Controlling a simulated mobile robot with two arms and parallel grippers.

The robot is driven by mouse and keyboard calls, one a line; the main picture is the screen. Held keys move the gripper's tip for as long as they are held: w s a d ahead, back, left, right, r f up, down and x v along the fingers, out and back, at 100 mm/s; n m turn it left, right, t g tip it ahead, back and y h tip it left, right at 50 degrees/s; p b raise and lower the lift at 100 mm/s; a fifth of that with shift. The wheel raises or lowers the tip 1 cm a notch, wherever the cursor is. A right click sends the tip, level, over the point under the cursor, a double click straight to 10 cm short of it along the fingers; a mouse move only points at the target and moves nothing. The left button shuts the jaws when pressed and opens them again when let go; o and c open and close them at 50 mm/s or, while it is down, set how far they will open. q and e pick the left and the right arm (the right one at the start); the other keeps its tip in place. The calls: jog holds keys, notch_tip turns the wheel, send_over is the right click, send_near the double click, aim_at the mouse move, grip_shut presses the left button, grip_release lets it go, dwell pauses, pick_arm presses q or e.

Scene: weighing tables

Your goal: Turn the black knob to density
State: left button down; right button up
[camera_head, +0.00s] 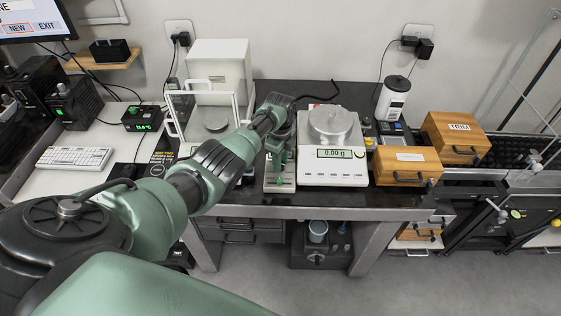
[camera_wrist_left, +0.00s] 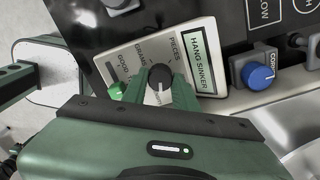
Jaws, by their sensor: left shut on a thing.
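The black knob (camera_wrist_left: 160,77) shows in the left wrist view on a pale panel (camera_wrist_left: 119,62) with printed words around it. I can make out "PIECES" and "GRAMS", and a dark-framed "HANG SINKER" label stands to the right. The word density is not readable. A light pointer mark shows on the knob, but which word it points to I cannot tell. My left gripper (camera_wrist_left: 150,92) has its green fingers on both sides of the knob and is shut on it. In the head view my left gripper (camera_head: 277,174) points down at the panel (camera_head: 281,187), hiding the knob. My right gripper is not in view.
A balance (camera_head: 330,178) reading 0.00 g stands just right of the panel. A glass-sided balance (camera_head: 206,122) stands to the left, and wooden boxes (camera_head: 407,164) to the right.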

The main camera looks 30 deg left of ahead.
pick_arm(q)
jog(key=shift+s+f, duration=0.1)
jog(key=c, duration=1.1)
grip_release()
notch_tip(320, 180, up, 8)
jog(key=shift+f, duration=0.1)
